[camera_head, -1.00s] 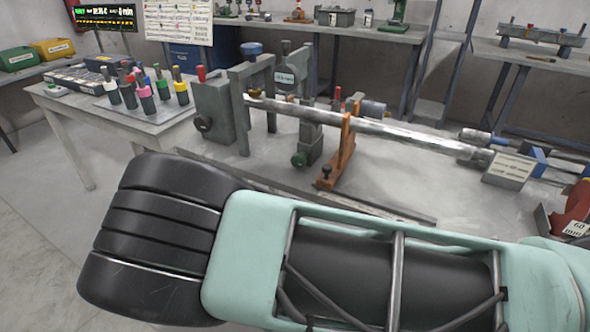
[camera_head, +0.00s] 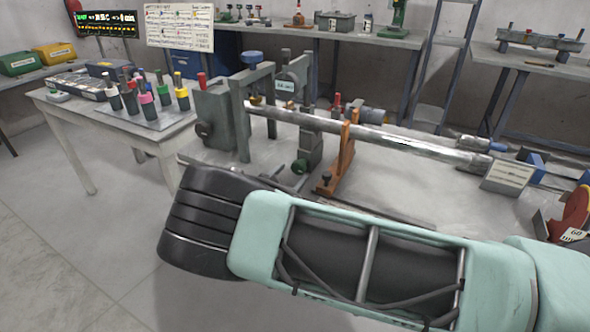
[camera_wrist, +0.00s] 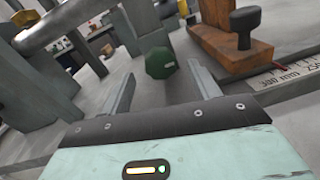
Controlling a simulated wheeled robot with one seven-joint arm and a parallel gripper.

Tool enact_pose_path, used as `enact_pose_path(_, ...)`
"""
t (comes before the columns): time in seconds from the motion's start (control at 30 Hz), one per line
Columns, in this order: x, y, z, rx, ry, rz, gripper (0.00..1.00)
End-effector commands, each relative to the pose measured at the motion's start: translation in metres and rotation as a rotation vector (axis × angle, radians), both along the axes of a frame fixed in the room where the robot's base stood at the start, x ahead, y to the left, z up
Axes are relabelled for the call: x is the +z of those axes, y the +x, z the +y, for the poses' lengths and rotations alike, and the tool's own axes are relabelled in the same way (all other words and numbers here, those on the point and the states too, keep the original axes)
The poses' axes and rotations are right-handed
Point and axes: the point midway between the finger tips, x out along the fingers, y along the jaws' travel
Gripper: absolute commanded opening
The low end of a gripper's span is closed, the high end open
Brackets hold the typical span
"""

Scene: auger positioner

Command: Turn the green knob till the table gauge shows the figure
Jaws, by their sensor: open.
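The green knob (camera_head: 300,166) sits low on the front of a dark green upright under the long steel rod (camera_head: 370,133). In the wrist view the green knob (camera_wrist: 160,62) faces me, just beyond and between the fingertips. My gripper (camera_wrist: 162,78) is open and empty, with one finger to each side of the knob's line, and I see no contact. A small pale readout (camera_head: 286,86) sits on the upright above the rod; its figure is too small to read. My own arm hides the gripper in the head view.
An orange bracket (camera_head: 340,160) with a dark knob stands close to the right of the green knob. A printed millimetre scale (camera_wrist: 290,75) lies beside it in the wrist view. A side table (camera_head: 75,105) with coloured-top tools stands left.

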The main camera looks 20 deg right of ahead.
Motion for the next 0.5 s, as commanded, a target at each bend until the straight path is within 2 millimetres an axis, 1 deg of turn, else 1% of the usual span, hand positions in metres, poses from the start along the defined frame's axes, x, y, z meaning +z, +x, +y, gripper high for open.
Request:
enact_pose_path(0.03, 0.0, 0.006, -0.006, -0.001, 0.001, 0.001, 0.61)
enact_pose_path(0.2, 0.0, 0.017, -0.019, 0.0, 0.001, -0.001, 0.61)
enact_pose_path(0.3, 0.0, 0.02, -0.022, 0.0, 0.001, 0.001, 0.61)
enact_pose_path(0.5, 0.0, 0.021, -0.023, 0.001, 0.001, 0.001, 0.61)
